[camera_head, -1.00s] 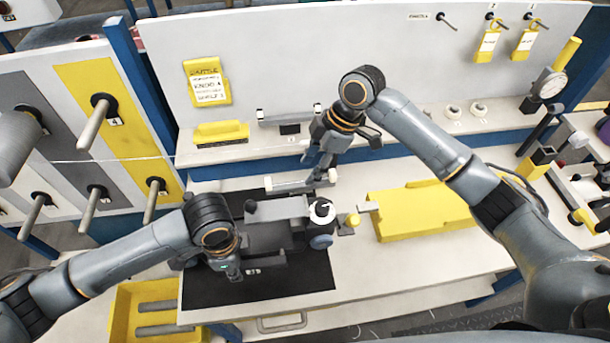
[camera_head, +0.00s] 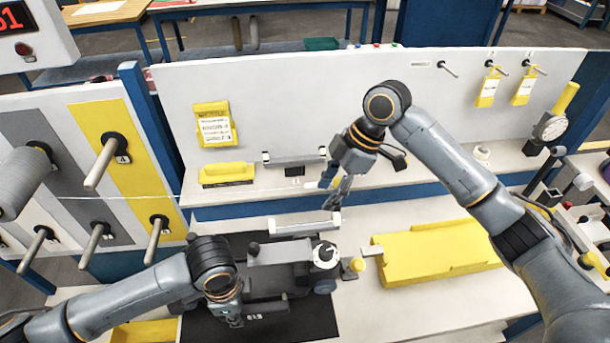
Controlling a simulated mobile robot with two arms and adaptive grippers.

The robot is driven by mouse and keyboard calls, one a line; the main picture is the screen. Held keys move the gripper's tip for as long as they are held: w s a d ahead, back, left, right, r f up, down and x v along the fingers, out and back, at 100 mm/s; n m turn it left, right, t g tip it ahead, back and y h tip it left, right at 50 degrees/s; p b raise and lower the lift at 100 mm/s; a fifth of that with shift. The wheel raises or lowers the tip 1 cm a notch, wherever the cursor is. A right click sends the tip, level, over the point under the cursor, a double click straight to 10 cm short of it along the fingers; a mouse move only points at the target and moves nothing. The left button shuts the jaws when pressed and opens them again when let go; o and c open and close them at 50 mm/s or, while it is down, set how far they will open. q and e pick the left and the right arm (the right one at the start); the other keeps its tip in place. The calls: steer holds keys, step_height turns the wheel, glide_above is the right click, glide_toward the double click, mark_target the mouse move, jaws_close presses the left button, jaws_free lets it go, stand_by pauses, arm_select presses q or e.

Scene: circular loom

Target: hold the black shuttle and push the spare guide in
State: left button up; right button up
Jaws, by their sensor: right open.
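The dark shuttle body (camera_head: 278,282) lies on a black mat (camera_head: 312,322), with a white-topped round knob (camera_head: 326,254) at its right end. My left gripper (camera_head: 232,318) is low at its left front side; its fingers are mostly hidden, so I cannot tell its grip. A grey bar with pale end blocks (camera_head: 304,224), possibly a guide, lies just behind the shuttle. A similar bar (camera_head: 295,160) is on the back shelf; I cannot tell which is the spare. My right gripper (camera_head: 336,193) is open and empty, pointing down near the front bar's right end; contact is unclear.
A brass-coloured knob (camera_head: 356,265) and a yellow tray (camera_head: 440,251) stand to the right on the white table. A yellow holder (camera_head: 228,174) is on the back shelf. Pegs on a panel (camera_head: 110,160) are at left. The table's front right is clear.

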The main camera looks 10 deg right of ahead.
arm_select(q)
steer(key=o, duration=0.4)
steer(key=shift+r, duration=0.1)
